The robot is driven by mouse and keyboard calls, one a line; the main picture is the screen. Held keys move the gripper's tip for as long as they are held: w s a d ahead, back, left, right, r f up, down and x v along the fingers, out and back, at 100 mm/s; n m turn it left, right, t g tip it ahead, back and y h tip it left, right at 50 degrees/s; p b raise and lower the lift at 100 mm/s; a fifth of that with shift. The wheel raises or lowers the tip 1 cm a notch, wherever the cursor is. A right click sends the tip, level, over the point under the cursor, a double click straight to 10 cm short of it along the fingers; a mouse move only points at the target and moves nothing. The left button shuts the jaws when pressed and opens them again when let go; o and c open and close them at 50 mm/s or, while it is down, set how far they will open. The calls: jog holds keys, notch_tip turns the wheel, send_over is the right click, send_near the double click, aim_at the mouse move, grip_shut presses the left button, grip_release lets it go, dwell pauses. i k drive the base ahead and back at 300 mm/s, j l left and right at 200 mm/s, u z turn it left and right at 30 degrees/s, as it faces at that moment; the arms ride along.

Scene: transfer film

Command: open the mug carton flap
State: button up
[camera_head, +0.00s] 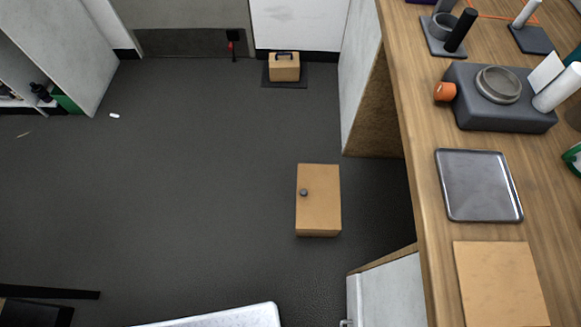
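A tan carton (322,202) stands on the dark floor just left of the workbench. Its top looks shut and flat, with a small grey knob (303,192) near the left edge. It looks like the mug carton, but I see no label to confirm that. A smaller tan box (285,73) with a dark handle sits on a dark mat by the far wall. My gripper is not in view.
A wooden workbench (425,190) runs down the right side. It bears a metal tray (478,186), a flat tan board (502,285) and a dark grey machine (506,118). A cabinet (390,292) stands below the carton in the picture. The floor to the carton's left is open.

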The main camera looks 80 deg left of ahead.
aim_at(318, 201)
jog(key=u, duration=0.4)
jog(key=k+l+u, duration=0.1)
jog(key=u, duration=0.65)
jog(key=k+u, duration=0.1)
jog(key=u, duration=0.25)
